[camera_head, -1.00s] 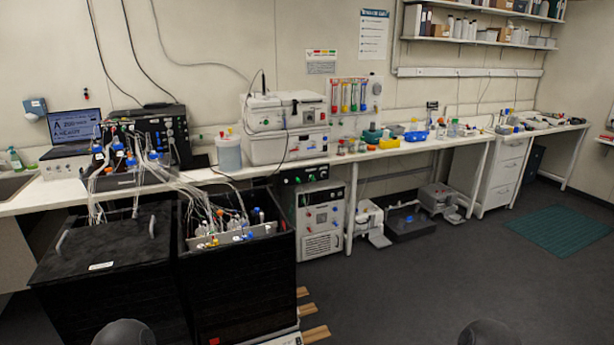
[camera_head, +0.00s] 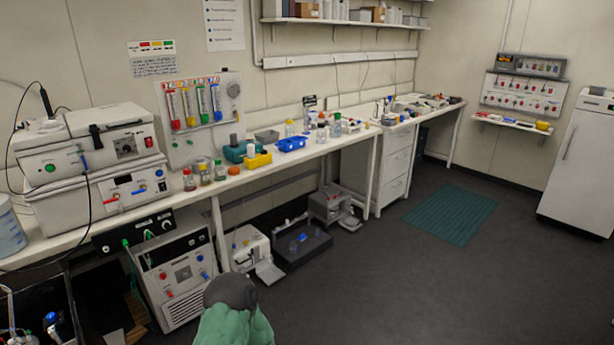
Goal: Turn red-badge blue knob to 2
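I cannot pick out a red-badge blue knob for certain. Blue knobs show on the white floor unit (camera_head: 180,300) under the bench, beside red ones. A blue knob (camera_head: 160,173) and a blue part (camera_head: 139,190) show on the lower white bench instrument (camera_head: 95,195). A wall panel (camera_head: 237,120) holds red, yellow, green and blue tubes with small knobs below. Badges and scale numbers are too small to read. Neither of my grippers is in view.
The bench (camera_head: 290,155) runs to the back right, with bottles and blue and yellow trays on it. Small devices (camera_head: 330,205) stand on the floor beneath. A switch panel (camera_head: 524,95) and a white fridge (camera_head: 580,165) are at right. The floor by the green mat (camera_head: 450,217) is clear.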

